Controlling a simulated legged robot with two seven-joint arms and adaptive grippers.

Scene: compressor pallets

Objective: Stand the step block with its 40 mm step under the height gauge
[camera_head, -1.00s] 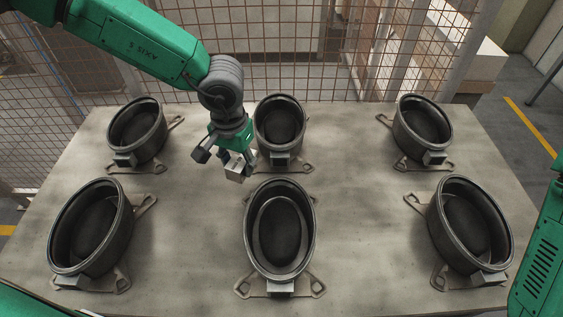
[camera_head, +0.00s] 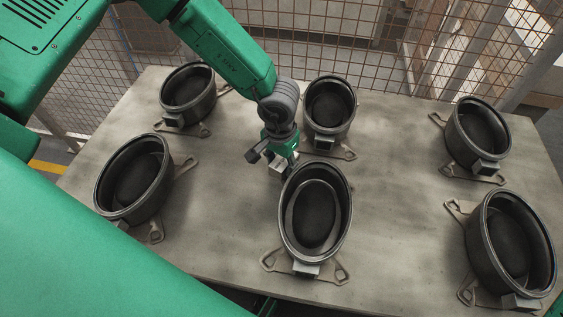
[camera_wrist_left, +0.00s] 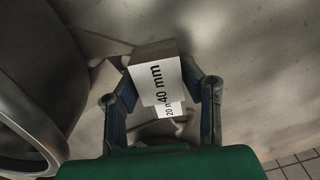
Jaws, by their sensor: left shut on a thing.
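My left gripper (camera_head: 279,165) is over the pallet table, between the back-middle and front-middle round housings. In the left wrist view its fingers (camera_wrist_left: 163,88) are shut on the step block (camera_wrist_left: 156,82). The block's white face reads "40 mm", with a lower, partly cut-off "20 m" label beside it. In the head view the block is mostly hidden by the gripper and the front-middle housing. I cannot tell if it touches the table. No height gauge can be made out. My right gripper is not in view.
Several dark round housings on flat brackets stand in two rows on the table (camera_head: 400,215). The front-middle one (camera_head: 315,212) is close to my left gripper; the back-middle one (camera_head: 330,108) is just behind. A wire fence (camera_head: 395,45) runs behind. Bare tabletop lies right of centre.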

